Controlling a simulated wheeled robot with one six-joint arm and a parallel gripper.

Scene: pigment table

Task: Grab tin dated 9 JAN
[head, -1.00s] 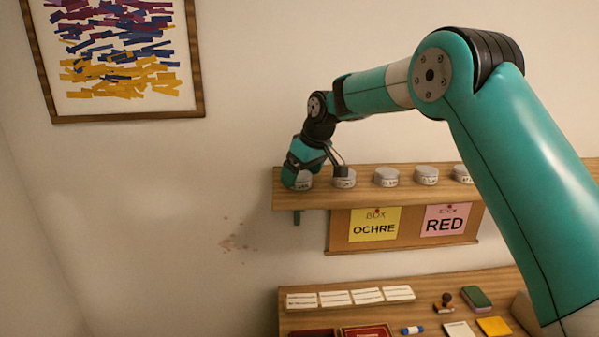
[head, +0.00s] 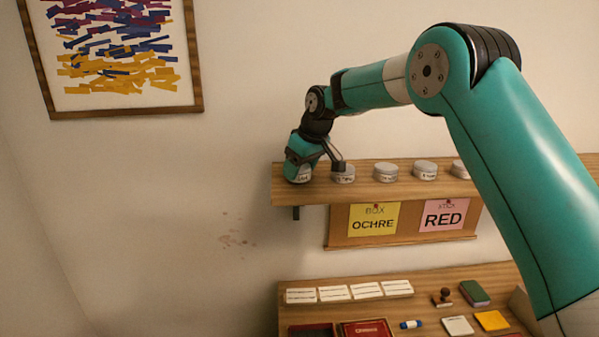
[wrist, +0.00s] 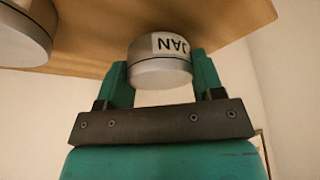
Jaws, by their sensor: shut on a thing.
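My gripper (wrist: 160,68) is shut on a round grey tin (wrist: 160,74), with one teal finger on each side of it in the wrist view. The tin's white label appears upside down and reads JAN; the day number cannot be read. In the head view my gripper (head: 303,168) is at the left end of the wooden shelf (head: 400,190), and the held tin (head: 303,178) is mostly hidden by it. I cannot tell whether the tin touches the shelf. Beside it stands another labelled tin (head: 343,174), whose writing is too small to read.
More tins stand to the right on the shelf, including one (head: 386,172) and another (head: 424,170). Below hang a yellow OCHRE card (head: 374,222) and a pink RED card (head: 444,216). A lower table (head: 440,290) holds cards, boxes and a stamp.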

